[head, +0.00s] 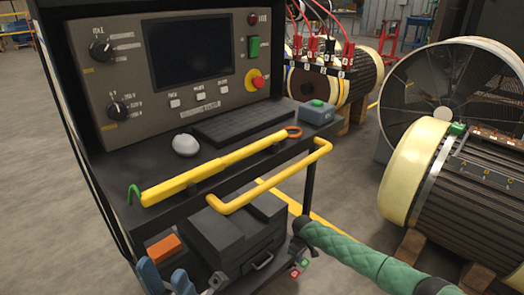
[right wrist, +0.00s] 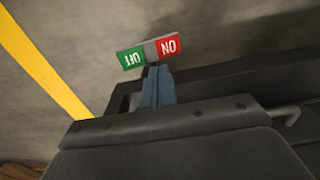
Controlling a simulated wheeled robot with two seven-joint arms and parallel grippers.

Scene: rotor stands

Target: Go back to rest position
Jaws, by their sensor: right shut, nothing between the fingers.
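My right gripper (head: 298,248) hangs low beside the front right corner of the cart, at the end of my green-sleeved arm. In the right wrist view its blue-grey fingers (right wrist: 157,88) are together, with nothing seen held between them. A small red and green ON/OFF label (right wrist: 151,52) shows just past the fingertips; in the head view this label (head: 300,268) is just below the gripper. I cannot tell whether the fingers touch it. I cannot make out my left gripper in the head view.
The cart (head: 120,185) carries a control panel (head: 84,62), a yellow hooked bar (head: 215,168) and a yellow rail (head: 320,158). A dark case (head: 235,235), an orange block (head: 163,248) and blue shapes (head: 150,275) are low down. A large rotor (head: 405,180) stands at right, near my arm.

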